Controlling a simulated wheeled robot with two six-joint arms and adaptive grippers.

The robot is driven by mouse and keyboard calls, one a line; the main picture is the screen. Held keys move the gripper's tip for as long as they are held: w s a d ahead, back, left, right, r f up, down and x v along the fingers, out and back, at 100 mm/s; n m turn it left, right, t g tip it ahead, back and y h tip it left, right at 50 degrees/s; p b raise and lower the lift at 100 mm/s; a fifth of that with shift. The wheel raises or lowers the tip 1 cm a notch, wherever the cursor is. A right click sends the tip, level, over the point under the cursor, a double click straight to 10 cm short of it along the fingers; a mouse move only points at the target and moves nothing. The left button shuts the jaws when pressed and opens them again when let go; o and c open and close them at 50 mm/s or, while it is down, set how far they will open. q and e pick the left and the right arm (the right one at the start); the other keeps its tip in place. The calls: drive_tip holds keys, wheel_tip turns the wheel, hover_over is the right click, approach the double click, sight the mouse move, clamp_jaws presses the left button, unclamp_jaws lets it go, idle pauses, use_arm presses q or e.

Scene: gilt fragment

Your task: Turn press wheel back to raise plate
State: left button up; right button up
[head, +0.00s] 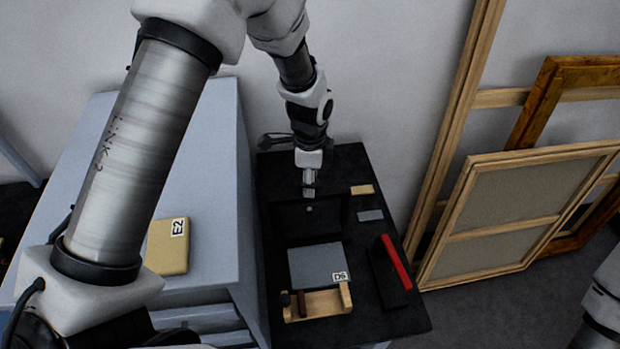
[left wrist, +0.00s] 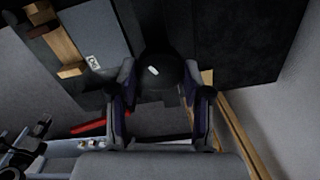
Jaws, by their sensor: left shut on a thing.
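My left gripper (head: 309,190) reaches down over the back of the black worktop, at the black press (head: 310,222). In the left wrist view the two fingers of this gripper (left wrist: 162,98) stand either side of a dark round part with a pale spot, the press wheel (left wrist: 162,72), and are shut on it. The wheel's rim and the press plate blend into the black in both views, so I cannot tell the plate's height. My right gripper is out of view.
A grey panel tagged D6 (head: 314,262) lies in front of the press, beside a wooden holder (head: 322,304). A red bar (head: 396,262) lies to the right. A tan block tagged E2 (head: 166,250) rests on the grey cabinet. Wooden frames (head: 505,215) lean at the right.

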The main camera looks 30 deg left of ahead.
use_arm(q)
drive_tip(key=shift+s+f+n, duration=0.2)
drive_tip(key=shift+n, duration=0.3)
drive_tip(key=n+p, duration=0.1)
drive_tip(key=n, duration=0.3)
drive_tip(key=shift+n, duration=0.3)
drive_tip(key=n, duration=0.5)
drive_tip(key=shift+p, duration=0.35)
drive_tip(key=n, duration=0.5)
drive_tip(key=shift+n, duration=0.4)
drive_tip(key=n, duration=0.5)
drive_tip(key=shift+p, duration=0.3)
drive_tip(key=n, duration=0.5)
drive_tip(key=shift+a+n, duration=0.1)
drive_tip(key=shift+n, duration=0.3)
drive_tip(key=n, duration=0.5)
drive_tip(key=shift+n, duration=0.3)
drive_tip(key=n, duration=0.5)
drive_tip(key=shift+w, duration=0.1)
drive_tip(key=n, duration=0.5)
